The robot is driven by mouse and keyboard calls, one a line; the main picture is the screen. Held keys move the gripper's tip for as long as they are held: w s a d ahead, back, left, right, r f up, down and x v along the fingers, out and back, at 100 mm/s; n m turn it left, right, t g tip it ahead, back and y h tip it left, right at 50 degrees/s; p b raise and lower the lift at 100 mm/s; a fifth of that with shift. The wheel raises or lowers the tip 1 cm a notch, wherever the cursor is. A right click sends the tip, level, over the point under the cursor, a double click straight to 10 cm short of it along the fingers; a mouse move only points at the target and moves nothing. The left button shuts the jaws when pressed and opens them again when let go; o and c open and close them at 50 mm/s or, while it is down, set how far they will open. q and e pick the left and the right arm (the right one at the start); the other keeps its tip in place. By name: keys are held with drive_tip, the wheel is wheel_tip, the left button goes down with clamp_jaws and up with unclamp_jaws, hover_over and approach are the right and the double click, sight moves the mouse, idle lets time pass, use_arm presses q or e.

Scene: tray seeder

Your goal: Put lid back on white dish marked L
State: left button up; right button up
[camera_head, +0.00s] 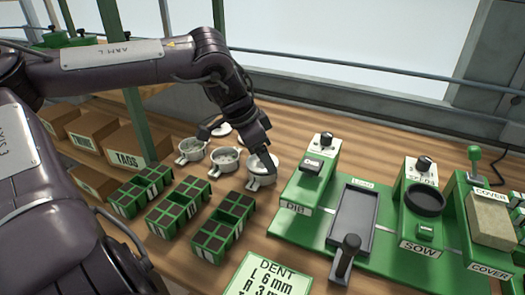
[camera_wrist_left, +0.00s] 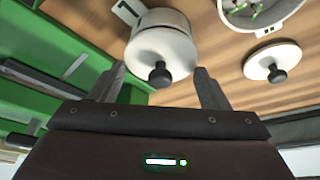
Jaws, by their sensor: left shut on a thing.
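A white dish (camera_head: 262,183) stands rightmost of the three dishes; it also shows in the left wrist view (camera_wrist_left: 158,20), with a tag bearing a dark mark I cannot read surely. A white lid with a black knob (camera_wrist_left: 165,52) lies between my left fingertips, overlapping the dish's near side in the wrist view. My left gripper (camera_wrist_left: 160,78) is shut on this lid; in the head view it reaches down at the dish (camera_head: 262,158) and partly hides it. I cannot tell whether the lid touches the rim. My right gripper is out of view.
Two open dishes (camera_head: 226,160) (camera_head: 191,151) stand to the left. Another lid (camera_wrist_left: 270,62) lies on the table behind them. The green dibber station (camera_head: 300,190) is close on the right, and green seed trays (camera_head: 222,228) stand in front.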

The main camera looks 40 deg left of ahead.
use_arm(q)
drive_tip(key=shift+r+p, duration=0.1)
drive_tip(key=shift+p, duration=0.25)
idle(0.6)
idle(0.3)
drive_tip(key=shift+f+p, duration=0.2)
drive_tip(key=shift+p, duration=0.6)
idle(1.4)
drive_tip(key=o, duration=1)
drive_tip(key=shift+o, duration=0.7)
